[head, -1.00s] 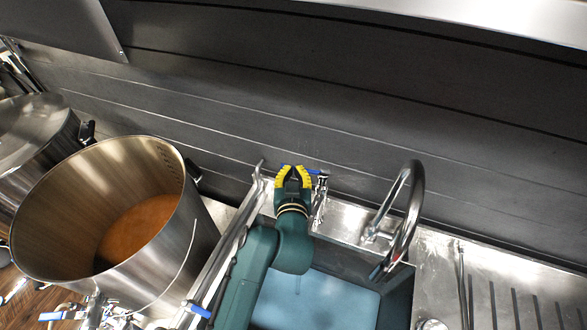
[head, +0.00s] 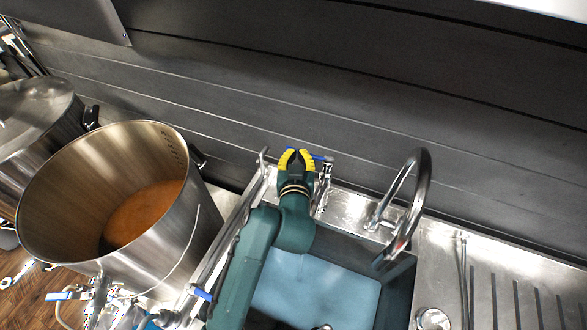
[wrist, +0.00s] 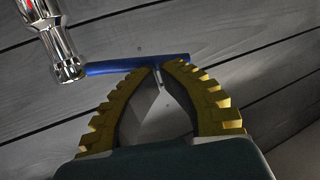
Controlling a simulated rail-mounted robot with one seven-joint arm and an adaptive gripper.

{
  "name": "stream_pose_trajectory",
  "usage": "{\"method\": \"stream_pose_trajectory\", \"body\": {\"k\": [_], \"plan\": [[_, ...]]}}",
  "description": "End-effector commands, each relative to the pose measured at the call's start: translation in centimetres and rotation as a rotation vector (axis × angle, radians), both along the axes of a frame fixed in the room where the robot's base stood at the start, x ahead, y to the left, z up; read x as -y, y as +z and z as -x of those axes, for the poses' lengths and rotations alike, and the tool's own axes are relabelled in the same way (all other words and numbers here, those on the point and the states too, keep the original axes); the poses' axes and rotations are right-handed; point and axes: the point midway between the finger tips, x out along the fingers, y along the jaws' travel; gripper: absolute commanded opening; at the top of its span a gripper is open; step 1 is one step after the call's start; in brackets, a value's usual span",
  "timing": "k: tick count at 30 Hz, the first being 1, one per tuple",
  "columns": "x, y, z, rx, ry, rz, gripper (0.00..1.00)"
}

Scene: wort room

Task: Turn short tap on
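The short tap (head: 326,172) is a chrome tap at the back of the sink with a blue bar handle (head: 322,158). In the wrist view the chrome body (wrist: 62,45) is at upper left and the blue handle (wrist: 115,66) runs right from it. My gripper (head: 297,152) has yellow ribbed fingers and is just left of the tap body. In the wrist view my gripper's fingertips (wrist: 160,66) nearly meet at the handle's right part. The handle lies across the tips, not clasped between the pads; whether they touch is unclear.
A tall curved faucet (head: 412,200) stands right of the tap over the sink (head: 398,290). A large open pot (head: 190,225) stands left, with a metal pipe (head: 235,225) between it and my arm. The dark plank wall (head: 330,90) is close behind the taps.

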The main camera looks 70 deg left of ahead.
Motion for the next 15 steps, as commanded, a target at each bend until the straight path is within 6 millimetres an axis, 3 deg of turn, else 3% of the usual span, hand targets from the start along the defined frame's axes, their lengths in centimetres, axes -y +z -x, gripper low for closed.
{"method": "stream_pose_trajectory", "body": {"k": [15], "plan": [[10.0, 2.2, 6.1, 0.002, -0.008, -0.001, 0.0]]}}
